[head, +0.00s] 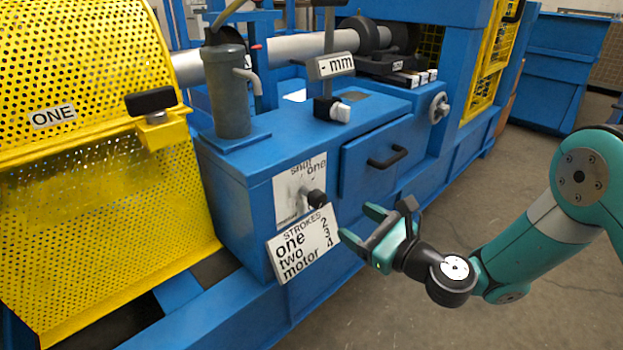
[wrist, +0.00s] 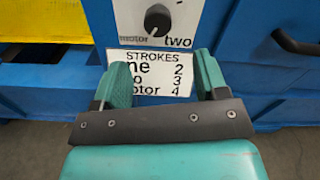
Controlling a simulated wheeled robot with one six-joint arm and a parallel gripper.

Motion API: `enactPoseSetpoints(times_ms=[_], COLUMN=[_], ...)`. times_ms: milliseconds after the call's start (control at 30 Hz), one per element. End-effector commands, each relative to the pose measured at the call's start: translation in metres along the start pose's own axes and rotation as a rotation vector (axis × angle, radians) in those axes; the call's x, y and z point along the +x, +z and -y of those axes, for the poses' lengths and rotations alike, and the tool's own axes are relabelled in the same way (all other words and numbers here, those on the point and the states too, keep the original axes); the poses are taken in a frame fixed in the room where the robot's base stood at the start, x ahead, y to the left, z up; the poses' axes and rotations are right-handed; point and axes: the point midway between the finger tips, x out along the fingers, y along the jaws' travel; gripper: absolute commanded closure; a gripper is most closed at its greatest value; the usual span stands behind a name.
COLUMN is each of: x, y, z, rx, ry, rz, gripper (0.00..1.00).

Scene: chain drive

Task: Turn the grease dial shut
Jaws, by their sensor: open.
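The grease dial is a small black knob (head: 316,198) on a white plate (head: 287,187) on the front of the blue cabinet. The plate reads "shut" and "one" along its top in the head view. In the wrist view the knob (wrist: 158,19) is at the top centre, with "motor" at lower left and "two" at lower right. A pale mark shows at the knob's lower edge; where it points is unclear. My gripper (head: 361,223) is open and empty, apart from the knob and to its lower right. In the wrist view its fingers (wrist: 160,68) are below the knob.
A white "STROKES" sign (head: 303,243) hangs just below the dial plate. A black drawer handle (head: 387,157) juts out to the right. A yellow perforated guard (head: 110,215) stands at the left. The grey floor (head: 430,270) is free in front of the cabinet.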

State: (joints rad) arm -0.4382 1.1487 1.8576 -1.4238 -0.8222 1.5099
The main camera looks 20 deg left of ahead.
Motion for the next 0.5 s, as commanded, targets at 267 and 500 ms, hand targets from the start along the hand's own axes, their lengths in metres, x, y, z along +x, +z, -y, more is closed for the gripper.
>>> enactPoseSetpoints(times_ms=[267, 500], x=[0.014, 0.069], y=[0.007, -0.001], z=[-0.001, -0.005], rx=[0.000, -0.008], ry=[0.002, 0.005], rz=[0.000, 0.006], gripper=[0.33, 0.33])
